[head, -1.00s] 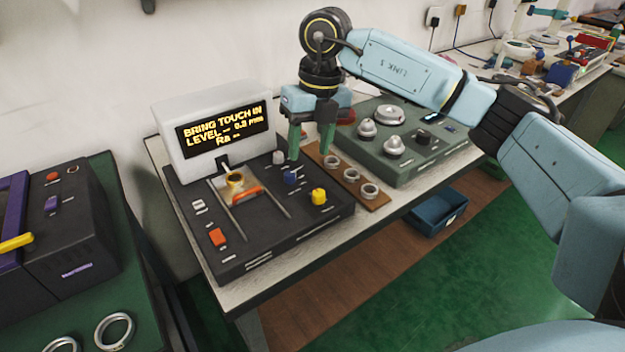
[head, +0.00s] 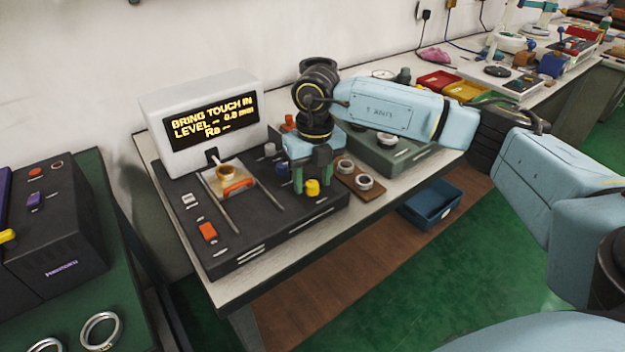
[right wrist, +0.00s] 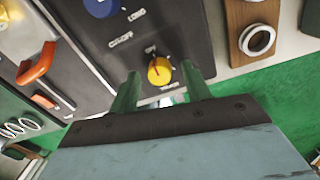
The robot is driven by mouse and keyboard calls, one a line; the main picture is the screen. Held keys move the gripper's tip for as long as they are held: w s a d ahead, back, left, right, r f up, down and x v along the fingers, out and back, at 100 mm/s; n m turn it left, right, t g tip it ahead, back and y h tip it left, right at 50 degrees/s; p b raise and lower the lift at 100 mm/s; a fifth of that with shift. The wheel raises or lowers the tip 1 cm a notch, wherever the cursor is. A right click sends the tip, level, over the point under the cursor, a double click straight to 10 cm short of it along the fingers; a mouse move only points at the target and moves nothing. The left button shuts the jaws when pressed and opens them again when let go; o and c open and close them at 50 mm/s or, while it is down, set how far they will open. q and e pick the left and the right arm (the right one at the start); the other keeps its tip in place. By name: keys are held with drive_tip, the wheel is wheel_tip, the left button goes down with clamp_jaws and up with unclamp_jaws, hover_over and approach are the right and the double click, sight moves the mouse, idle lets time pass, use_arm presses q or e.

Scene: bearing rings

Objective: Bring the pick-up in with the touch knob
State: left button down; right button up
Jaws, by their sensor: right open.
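The dark measuring unit (head: 265,230) stands on the bench, its screen (head: 210,118) reading "BRING TOUCH IN", a level line and "Ra --". A ring (head: 226,174) sits on it beside an orange bar (head: 238,188) between two rails; I cannot tell which part is the pick-up. A yellow knob (head: 312,187) is at the unit's right front; in the right wrist view the knob (right wrist: 159,71) has a red pointer line, its label hard to read. My right gripper (head: 311,178) is open, its green fingers either side of the yellow knob; contact is unclear. My left gripper is out of view.
A blue knob (head: 282,164), a grey knob (head: 270,149) and an orange switch (head: 208,231) are on the same panel. A wooden strip with rings (head: 364,182) lies to the right, before a green unit (head: 400,155). A blue bin (head: 432,204) is below.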

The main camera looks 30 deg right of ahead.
drive_tip(key=shift+f, duration=0.15)
drive_tip(key=shift+c, duration=0.5)
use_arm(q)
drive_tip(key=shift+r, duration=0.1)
use_arm(e)
drive_tip(key=c, duration=0.9)
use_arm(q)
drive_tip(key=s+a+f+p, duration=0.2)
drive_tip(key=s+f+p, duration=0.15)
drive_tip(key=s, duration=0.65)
use_arm(e)
drive_tip(key=m, duration=0.6)
drive_tip(key=shift+m+p, duration=0.5)
drive_tip(key=m+p, duration=0.3)
drive_tip(key=m, duration=0.3)
drive_tip(key=shift+p, duration=0.4)
drive_tip(key=shift+m, duration=0.4)
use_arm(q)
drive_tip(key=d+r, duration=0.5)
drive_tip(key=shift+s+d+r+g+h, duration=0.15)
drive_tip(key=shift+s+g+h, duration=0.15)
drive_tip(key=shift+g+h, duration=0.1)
